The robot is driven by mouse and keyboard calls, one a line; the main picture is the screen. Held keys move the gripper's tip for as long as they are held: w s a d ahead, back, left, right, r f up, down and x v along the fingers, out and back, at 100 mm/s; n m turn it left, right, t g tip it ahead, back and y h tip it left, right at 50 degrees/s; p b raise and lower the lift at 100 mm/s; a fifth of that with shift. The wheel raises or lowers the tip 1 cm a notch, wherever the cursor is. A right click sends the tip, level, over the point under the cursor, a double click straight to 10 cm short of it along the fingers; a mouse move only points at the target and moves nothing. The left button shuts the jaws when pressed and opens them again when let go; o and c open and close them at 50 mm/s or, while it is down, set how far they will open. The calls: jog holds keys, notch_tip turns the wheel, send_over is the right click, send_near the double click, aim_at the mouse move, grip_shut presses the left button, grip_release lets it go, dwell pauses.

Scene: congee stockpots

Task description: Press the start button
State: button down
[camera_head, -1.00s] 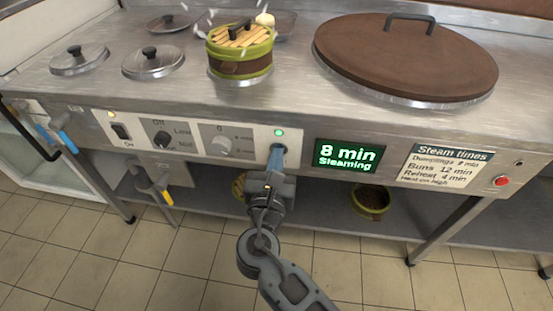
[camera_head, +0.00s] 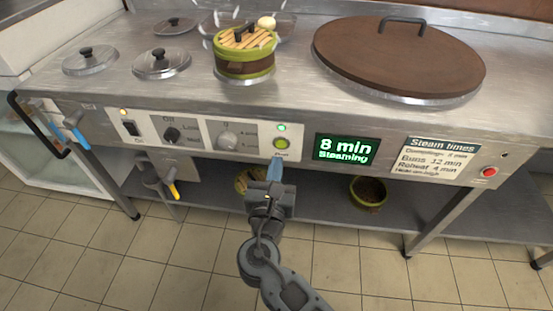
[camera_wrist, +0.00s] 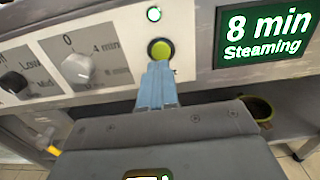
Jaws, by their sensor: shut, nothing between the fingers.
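The start button (camera_head: 281,143) is a round yellow-green button in a dark ring on the white control panel, below a lit green lamp (camera_head: 282,127). It also shows in the wrist view (camera_wrist: 160,50). My gripper (camera_head: 274,168) is shut and empty, its blue fingertips just below and in front of the button. In the wrist view the fingertips (camera_wrist: 158,72) end right under the button's lower edge, seemingly apart from it. The display (camera_head: 346,149) reads "8 min Steaming".
A bamboo steamer (camera_head: 244,62) with steam sits on the counter above the panel. A timer knob (camera_head: 227,140) and a power knob (camera_head: 171,135) are left of the button. A red button (camera_head: 489,172) is far right.

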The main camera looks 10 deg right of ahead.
jog(key=p+v, duration=0.1)
jog(key=v, duration=0.8)
dwell(0.7)
